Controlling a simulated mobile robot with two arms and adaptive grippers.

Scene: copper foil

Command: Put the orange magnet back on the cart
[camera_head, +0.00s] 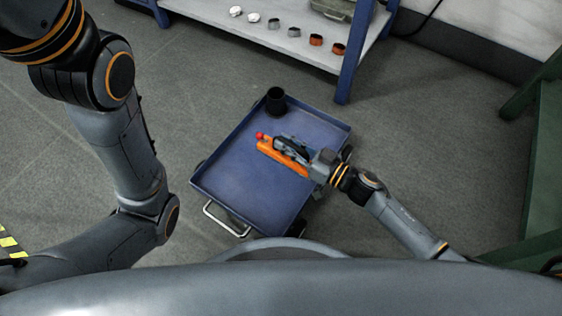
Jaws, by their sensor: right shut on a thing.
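The orange magnet (273,153) is a long orange bar with a red knob at its left end. It shows over the blue tray top of the cart (235,181). My right gripper (282,146) reaches in from the right and is shut on the magnet. I cannot tell whether the magnet touches the tray or hangs just above it. My left arm comes in at the left, but its gripper is not in view.
A shelf (262,34) behind holds several small round pieces and a box (332,9). A green frame (543,150) stands at the right. The cart's front left area is bare.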

